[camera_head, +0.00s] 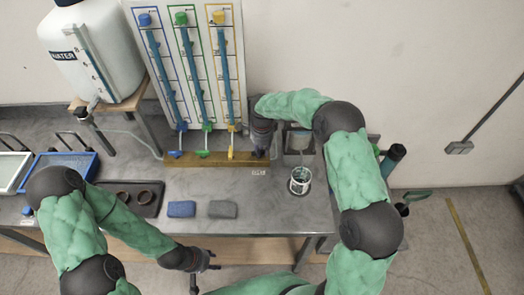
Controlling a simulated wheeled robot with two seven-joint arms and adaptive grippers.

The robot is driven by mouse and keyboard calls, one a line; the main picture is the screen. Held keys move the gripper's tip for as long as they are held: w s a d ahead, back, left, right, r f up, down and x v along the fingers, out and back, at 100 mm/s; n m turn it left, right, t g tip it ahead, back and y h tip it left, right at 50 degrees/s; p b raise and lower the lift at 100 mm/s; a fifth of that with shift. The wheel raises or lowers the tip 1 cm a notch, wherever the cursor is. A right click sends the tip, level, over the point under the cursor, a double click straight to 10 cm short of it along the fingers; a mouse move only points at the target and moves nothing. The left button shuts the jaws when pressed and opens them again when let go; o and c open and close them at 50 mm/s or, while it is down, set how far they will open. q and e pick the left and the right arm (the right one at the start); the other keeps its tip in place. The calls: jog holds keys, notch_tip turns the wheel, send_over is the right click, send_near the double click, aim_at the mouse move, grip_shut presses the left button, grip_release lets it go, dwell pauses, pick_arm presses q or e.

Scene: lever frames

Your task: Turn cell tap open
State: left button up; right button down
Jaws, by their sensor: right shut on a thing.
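My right gripper (260,151) reaches down to the right end of the brown wooden strip at the foot of the tube board. It is shut on what appears to be the cell tap, just above a small label (258,172) too small to read surely. The gripper hides the tap, so its lever angle cannot be told. Left of it, blue (175,153), green (204,153) and yellow (231,153) levers stand below their tubes. My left gripper (205,270) is open and empty in front of the bench's front edge.
A glass vessel (300,181) stands on the bench right of the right gripper. Blue (181,209) and grey (223,209) blocks lie nearer the front. A dark tray (150,209) holds two round brown dishes. A white water tank (95,45) stands on a stand at the back left.

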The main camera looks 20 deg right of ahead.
jog(key=n, duration=0.4)
jog(key=shift+w+d, duration=0.1)
jog(key=shift+w, duration=0.2)
jog(key=n, duration=0.4)
jog(key=shift+w, duration=0.25)
jog(key=n, duration=0.4)
jog(key=shift+w, duration=0.25)
jog(key=shift+w+a+n, duration=0.1)
jog(key=shift+a+n, duration=0.05)
jog(key=shift+n, duration=0.8)
jog(key=shift+w+a+n, duration=0.1)
jog(key=shift+a+n, duration=0.05)
jog(key=shift+n, duration=0.8)
jog(key=c, duration=1.1)
grip_release()
jog(key=shift+s, duration=0.1)
jog(key=shift+r, duration=0.1)
notch_tip(320, 180, up, 12)
jog(key=shift+f, duration=0.1)
